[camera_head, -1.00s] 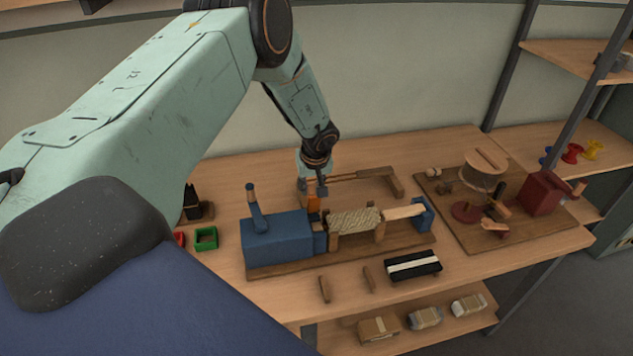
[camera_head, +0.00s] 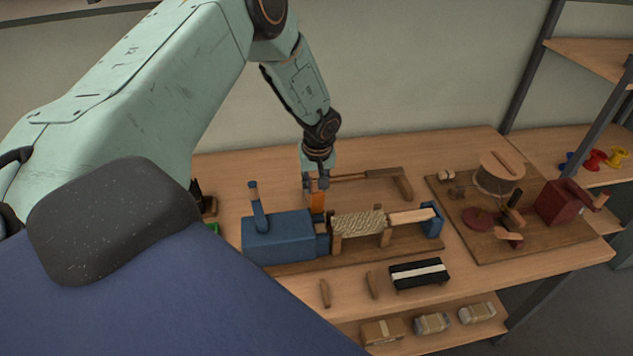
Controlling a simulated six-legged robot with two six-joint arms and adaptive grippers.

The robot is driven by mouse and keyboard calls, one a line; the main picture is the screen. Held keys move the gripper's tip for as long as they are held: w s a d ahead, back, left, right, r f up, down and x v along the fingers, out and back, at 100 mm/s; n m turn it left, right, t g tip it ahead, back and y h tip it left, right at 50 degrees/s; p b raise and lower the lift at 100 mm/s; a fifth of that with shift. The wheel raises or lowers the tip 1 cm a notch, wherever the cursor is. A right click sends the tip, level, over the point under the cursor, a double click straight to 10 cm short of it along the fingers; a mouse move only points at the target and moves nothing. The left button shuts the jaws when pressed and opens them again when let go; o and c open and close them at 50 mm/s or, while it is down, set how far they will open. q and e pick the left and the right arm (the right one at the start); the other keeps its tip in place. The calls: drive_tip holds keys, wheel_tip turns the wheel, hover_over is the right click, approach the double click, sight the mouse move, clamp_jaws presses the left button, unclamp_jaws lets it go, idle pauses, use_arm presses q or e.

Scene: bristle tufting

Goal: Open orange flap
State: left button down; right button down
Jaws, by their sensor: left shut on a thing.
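The orange flap (camera_head: 317,202) stands upright at the right end of the blue machine (camera_head: 280,238), beside the woven bristle piece (camera_head: 358,222). My left gripper (camera_head: 316,186) comes down from above and is shut on the top of the orange flap. The fingers cover the flap's upper edge, and its lower end is partly hidden behind the blue block. My right gripper is not in view.
A wooden board with a spool and a red box (camera_head: 556,201) stands at the right. A black and white brush block (camera_head: 418,272) and two wooden pegs lie in front. A long wooden tool (camera_head: 403,184) lies behind.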

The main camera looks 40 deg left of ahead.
use_arm(q)
drive_tip(key=shift+s+f, duration=0.15)
drive_tip(key=shift+s, duration=0.05)
drive_tip(key=c, duration=1.5)
unclamp_jaws()
drive_tip(key=o, duration=0.4)
drive_tip(key=shift+w, duration=0.1)
drive_tip(key=shift+o, duration=0.2)
wheel_tip(320, 180, up, 12)
drive_tip(key=s+d, duration=0.1)
drive_tip(key=shift+s+d, duration=0.25)
drive_tip(key=shift+d, duration=0.1)
drive_tip(key=shift+f, duration=0.1)
